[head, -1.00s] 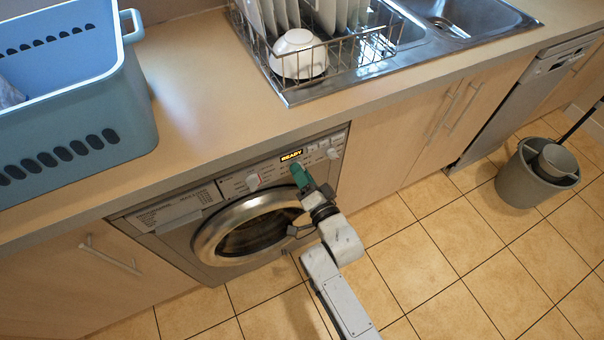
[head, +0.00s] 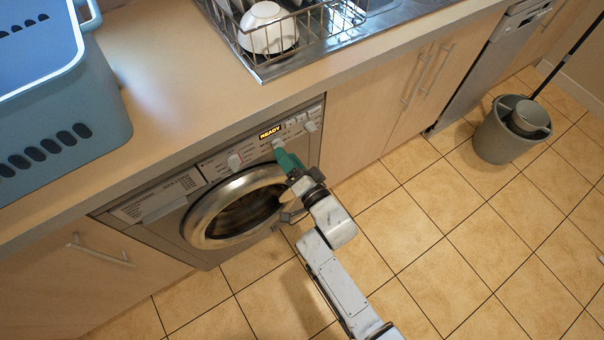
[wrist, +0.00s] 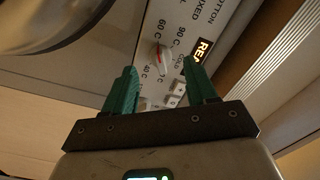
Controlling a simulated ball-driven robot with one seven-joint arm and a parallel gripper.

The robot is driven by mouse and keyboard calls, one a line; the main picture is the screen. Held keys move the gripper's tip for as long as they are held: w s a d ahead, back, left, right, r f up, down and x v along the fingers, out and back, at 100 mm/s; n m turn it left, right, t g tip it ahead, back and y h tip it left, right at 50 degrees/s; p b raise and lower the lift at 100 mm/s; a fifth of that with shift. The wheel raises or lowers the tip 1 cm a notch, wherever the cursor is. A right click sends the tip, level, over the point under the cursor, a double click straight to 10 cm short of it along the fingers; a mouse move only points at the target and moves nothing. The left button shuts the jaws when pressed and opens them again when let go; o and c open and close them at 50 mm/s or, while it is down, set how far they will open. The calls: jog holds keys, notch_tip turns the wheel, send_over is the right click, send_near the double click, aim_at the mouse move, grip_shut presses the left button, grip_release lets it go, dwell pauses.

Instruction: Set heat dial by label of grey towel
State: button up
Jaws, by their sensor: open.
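The washing machine (head: 165,232) is built in under the counter, its round door shut. Its panel has a lit READY display (head: 270,131) and several white knobs. The heat dial (wrist: 163,58), white with a red mark, shows in the wrist view among the labels 40 C, 60 C, 90 C and COLD. I cannot tell its exact setting. My gripper (wrist: 162,82) is open, its green fingers on either side of the dial in that view; contact is not clear. In the head view my gripper (head: 288,160) is at the panel below the display. No grey towel or care label is visible.
A blue basket (head: 75,100) stands on the counter at left. A dish rack (head: 285,35) with a white bowl (head: 268,28) sits by the sink. A grey mop bucket (head: 497,138) stands on the floor at right. The tiled floor in front is mostly clear.

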jog(key=p+v, duration=0.3)
jog(key=v, duration=0.4)
jog(key=shift+s+d, duration=0.2)
jog(key=shift+s, duration=0.1)
jog(key=w+a+n+b, duration=0.5)
jog(key=w+n+b, duration=0.3)
jog(key=n, duration=1)
jog(key=shift+w+a+n+b, duration=0.3)
jog(key=shift+w+a, duration=0.05)
jog(key=shift+a, duration=0.05)
jog(key=shift+r, duration=0.1)
